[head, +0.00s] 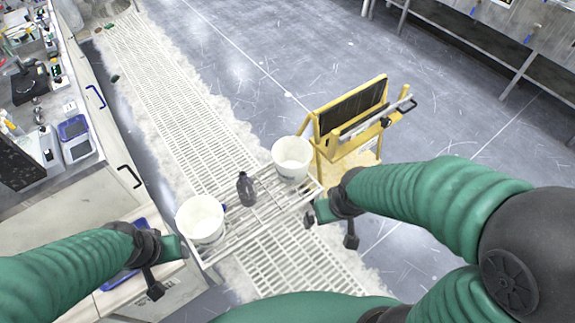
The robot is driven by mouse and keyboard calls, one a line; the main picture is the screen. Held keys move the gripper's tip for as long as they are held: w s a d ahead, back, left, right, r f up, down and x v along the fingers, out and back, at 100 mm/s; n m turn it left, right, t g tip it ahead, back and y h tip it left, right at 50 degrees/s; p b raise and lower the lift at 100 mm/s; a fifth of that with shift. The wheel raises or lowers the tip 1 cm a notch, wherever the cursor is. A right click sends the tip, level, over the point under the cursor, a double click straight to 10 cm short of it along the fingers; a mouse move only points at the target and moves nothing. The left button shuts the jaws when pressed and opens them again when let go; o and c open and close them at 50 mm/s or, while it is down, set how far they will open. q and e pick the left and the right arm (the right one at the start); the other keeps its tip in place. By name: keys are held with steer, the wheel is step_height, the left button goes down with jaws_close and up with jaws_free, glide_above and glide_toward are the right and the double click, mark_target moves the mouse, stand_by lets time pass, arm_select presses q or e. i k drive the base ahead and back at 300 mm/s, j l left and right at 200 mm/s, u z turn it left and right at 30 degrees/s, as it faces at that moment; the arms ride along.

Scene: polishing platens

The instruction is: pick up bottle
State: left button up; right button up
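A dark grey bottle (246,189) stands upright on a white slatted rack (268,208), between two white buckets. My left gripper (168,272) is at the lower left, left of the rack and below the left bucket, apart from the bottle. My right gripper (330,226) is at the right end of the rack, to the right of the bottle and apart from it. Its fingers are spread with nothing seen between them. The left gripper's fingers also look spread and empty.
One white bucket (201,219) stands left of the bottle, another (292,158) right of it. A yellow cart (349,120) stands behind the right bucket. A cluttered counter (60,200) runs along the left. Open floor lies beyond the rack.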

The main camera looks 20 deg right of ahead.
mark_target(246, 192)
steer(key=i+l+u, duration=0.1)
steer(key=u, duration=0.3)
steer(key=i+l+u, duration=0.15)
steer(key=u, duration=0.25)
steer(key=i+l+u, duration=0.2)
steer(key=u, duration=0.15)
steer(key=i, duration=0.05)
